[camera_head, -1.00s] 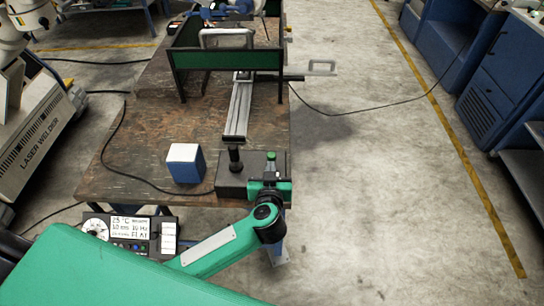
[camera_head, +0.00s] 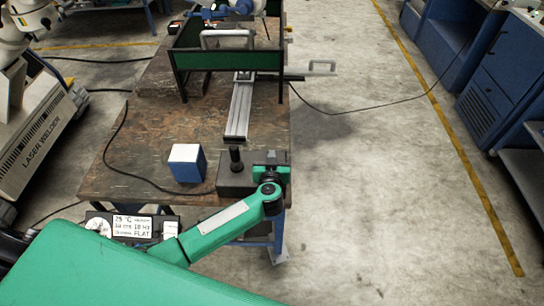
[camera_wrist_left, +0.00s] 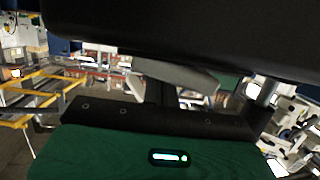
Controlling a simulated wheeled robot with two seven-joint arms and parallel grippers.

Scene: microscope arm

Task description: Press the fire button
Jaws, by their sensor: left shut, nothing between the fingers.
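No part that I can clearly identify as the fire button shows. A control panel (camera_head: 131,227) with a readout, a round dial at its left and pale keys at its right lies at the table's near left. My green left arm covers part of its lower right side. My left gripper (camera_head: 271,157) is at the table's near right corner, beside a dark box (camera_head: 233,184) with a black upright post. It is shut and empty; its fingertips are hard to make out. In the left wrist view, a large dark body fills the top and hides much. My right gripper is not in view.
A white and blue cube (camera_head: 186,163) stands left of the dark box. A metal rail (camera_head: 239,108) runs back to a green-panelled frame (camera_head: 226,60). A black cable (camera_head: 116,154) crosses the worn table. Open floor lies to the right.

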